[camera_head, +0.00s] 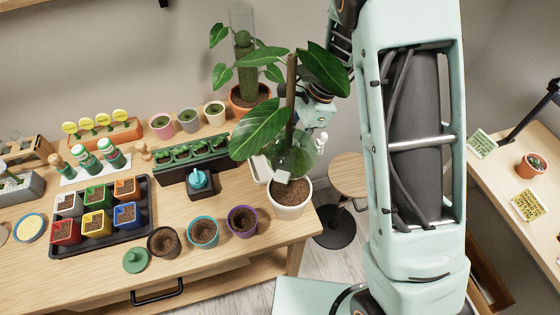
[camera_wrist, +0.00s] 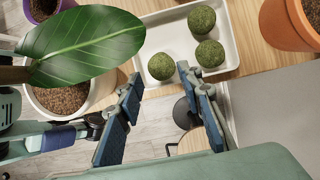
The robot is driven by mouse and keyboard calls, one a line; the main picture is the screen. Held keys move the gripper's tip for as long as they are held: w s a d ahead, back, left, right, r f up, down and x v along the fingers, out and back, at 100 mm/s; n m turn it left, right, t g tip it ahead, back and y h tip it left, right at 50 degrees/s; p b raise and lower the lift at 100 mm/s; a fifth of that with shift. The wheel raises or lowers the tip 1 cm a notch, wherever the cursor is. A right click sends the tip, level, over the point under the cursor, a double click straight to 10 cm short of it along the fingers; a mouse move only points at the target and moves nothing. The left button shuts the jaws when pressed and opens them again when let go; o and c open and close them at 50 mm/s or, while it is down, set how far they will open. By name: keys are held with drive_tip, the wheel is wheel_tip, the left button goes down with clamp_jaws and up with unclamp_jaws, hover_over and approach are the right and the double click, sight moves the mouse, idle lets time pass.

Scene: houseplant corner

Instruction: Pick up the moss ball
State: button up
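Three round green moss balls show in the wrist view: a near-left one (camera_wrist: 161,66), a right one (camera_wrist: 210,53) and a far one (camera_wrist: 201,19). They lie in a shallow white tray (camera_wrist: 233,30). My gripper (camera_wrist: 162,76) is open and empty. Its fingertips straddle the line to the near-left ball in the picture; the height gap is unclear. In the head view a leafy plant hides the moss balls and most of my gripper; only a strip of the white tray (camera_head: 260,169) shows.
A tall plant in a white pot (camera_head: 290,204) stands close beside the tray; its broad leaf (camera_wrist: 85,47) reaches near my gripper. A terracotta pot (camera_wrist: 288,24) is right of the tray. A wooden stool (camera_head: 349,172) stands beyond the table edge.

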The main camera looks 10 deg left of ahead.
drive_tip(key=shift+p+x, duration=0.45)
drive_tip(key=shift+x, duration=2.3)
drive_tip(key=shift+w+d, duration=0.1)
drive_tip(key=shift+d, duration=0.05)
drive_tip(key=c, duration=0.5)
